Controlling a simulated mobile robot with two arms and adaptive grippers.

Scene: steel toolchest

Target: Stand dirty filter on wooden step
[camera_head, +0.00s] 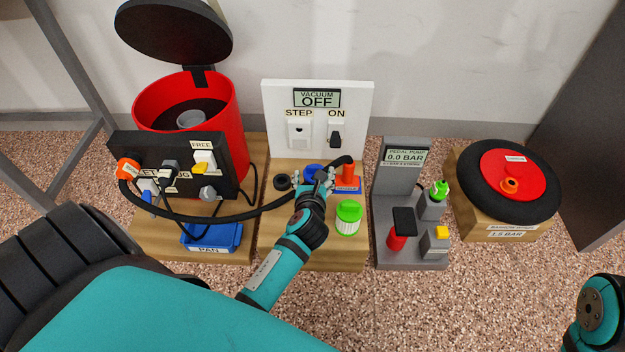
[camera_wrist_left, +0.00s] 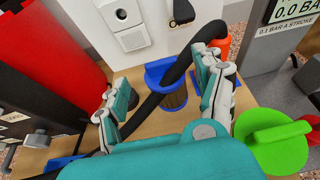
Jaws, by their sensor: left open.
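The dirty filter (camera_head: 313,172) has a blue top and a brown ribbed body. It stands upright near the white panel on the middle wooden step (camera_head: 290,252). In the left wrist view the filter (camera_wrist_left: 174,97) is between my open left fingers, beyond the palm, and neither finger clearly touches it. My left gripper (camera_head: 314,183) reaches in above the step. The black hose (camera_wrist_left: 150,108) crosses in front of the filter and hides part of it. A green-capped white filter (camera_head: 348,220) stands to the right, also on the step. My right gripper is out of the picture.
A white panel (camera_head: 350,98) reading VACUUM OFF stands behind. The red vacuum drum (camera_head: 225,115) with open lid and the blue pan (camera_head: 225,238) are left. The grey pedal pump (camera_head: 405,185) is right. The step's front edge is bare.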

